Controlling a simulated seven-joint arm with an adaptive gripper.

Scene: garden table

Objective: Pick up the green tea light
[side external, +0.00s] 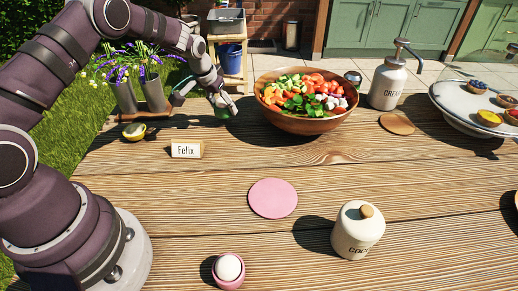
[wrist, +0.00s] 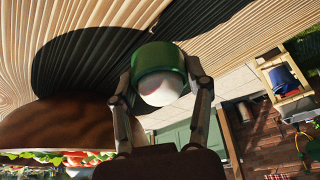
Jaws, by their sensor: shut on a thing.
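The green tea light (wrist: 158,56) has a green outer cup and a pale top, and sits between the two fingertips of my gripper (wrist: 160,84) in the wrist view. The fingers are closed against its opposite sides. In the side external view my gripper (side external: 222,103) is at the far side of the table, left of the salad bowl. Only a small bit of green shows below it there. I cannot tell whether the tea light touches the table.
The wooden salad bowl (side external: 305,123) stands close on the right. The flower planter (side external: 150,95), a cut avocado (side external: 134,131) and the Felix name card (side external: 187,149) are to the left. A pink coaster (side external: 272,198) lies nearer, with clear boards around it.

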